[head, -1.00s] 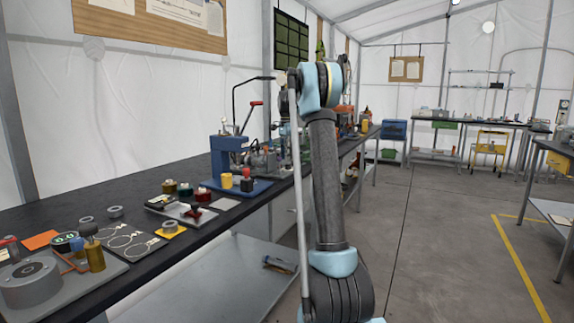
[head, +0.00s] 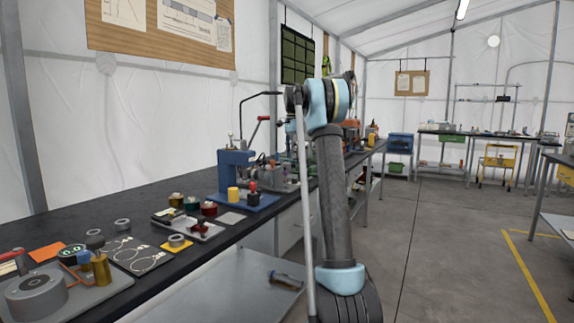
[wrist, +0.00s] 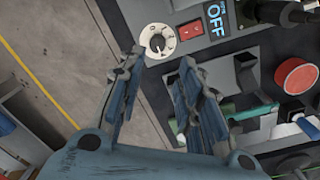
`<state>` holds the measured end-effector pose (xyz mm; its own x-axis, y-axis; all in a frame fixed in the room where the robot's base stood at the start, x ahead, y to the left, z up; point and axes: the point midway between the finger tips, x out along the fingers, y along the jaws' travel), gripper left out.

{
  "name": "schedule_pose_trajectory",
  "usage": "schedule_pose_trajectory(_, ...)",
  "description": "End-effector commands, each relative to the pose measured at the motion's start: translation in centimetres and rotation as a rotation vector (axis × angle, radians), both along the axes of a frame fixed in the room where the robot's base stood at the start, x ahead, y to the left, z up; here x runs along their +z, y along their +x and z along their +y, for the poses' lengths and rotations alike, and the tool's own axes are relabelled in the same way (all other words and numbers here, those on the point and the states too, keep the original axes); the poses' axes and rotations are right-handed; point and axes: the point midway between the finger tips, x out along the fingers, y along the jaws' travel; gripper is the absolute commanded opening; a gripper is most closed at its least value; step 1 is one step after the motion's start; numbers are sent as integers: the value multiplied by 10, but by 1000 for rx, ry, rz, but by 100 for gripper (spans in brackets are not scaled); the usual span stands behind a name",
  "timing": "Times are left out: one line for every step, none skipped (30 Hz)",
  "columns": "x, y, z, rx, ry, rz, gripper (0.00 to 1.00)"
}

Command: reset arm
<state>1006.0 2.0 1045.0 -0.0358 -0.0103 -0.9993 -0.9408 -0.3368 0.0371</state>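My gripper (wrist: 170,62) shows in the wrist view with its two blue-grey fingers spread apart and nothing between them. Close by is a dark control panel (wrist: 245,62) with a white rotary dial (wrist: 160,41), a red switch (wrist: 190,30), a blue OFF label (wrist: 216,18) and a round red button (wrist: 296,76). I cannot tell whether a fingertip touches the panel. In the head view my raised arm (head: 333,190) stands in the middle, and my gripper is hidden there.
A long black workbench (head: 130,200) runs along the left, with a blue press (head: 236,170), a grey round device (head: 37,297) and small parts on it. A lower shelf (head: 215,290) is beneath. Open concrete floor (head: 450,240) lies to the right, with benches at the back.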

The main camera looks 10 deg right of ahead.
Motion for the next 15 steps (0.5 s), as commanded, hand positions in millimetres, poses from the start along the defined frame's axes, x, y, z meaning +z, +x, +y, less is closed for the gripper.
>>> schedule_pose_trajectory(1,-4,0,6,1,-1,32)
schedule_pose_trajectory(2,-7,0,13,0,-2,32)
schedule_pose_trajectory(4,-13,0,26,1,-4,32)
schedule_pose_trajectory(5,-19,0,36,1,-6,32)
schedule_pose_trajectory(6,-25,0,50,2,-8,32)
schedule_pose_trajectory(8,-34,0,69,3,-12,32)
schedule_pose_trajectory(9,-42,0,87,3,-15,32)
schedule_pose_trajectory(10,-50,0,104,3,-18,32)
schedule_pose_trajectory(11,-61,0,128,4,-22,32)
schedule_pose_trajectory(11,-69,0,146,5,-26,32)
schedule_pose_trajectory(12,-78,-1,163,4,-30,32)
schedule_pose_trajectory(12,-89,-1,188,4,-33,32)
schedule_pose_trajectory(12,-97,-1,205,5,-36,32)
schedule_pose_trajectory(12,-106,-1,223,5,-39,32)
schedule_pose_trajectory(12,-117,-1,247,5,-42,32)
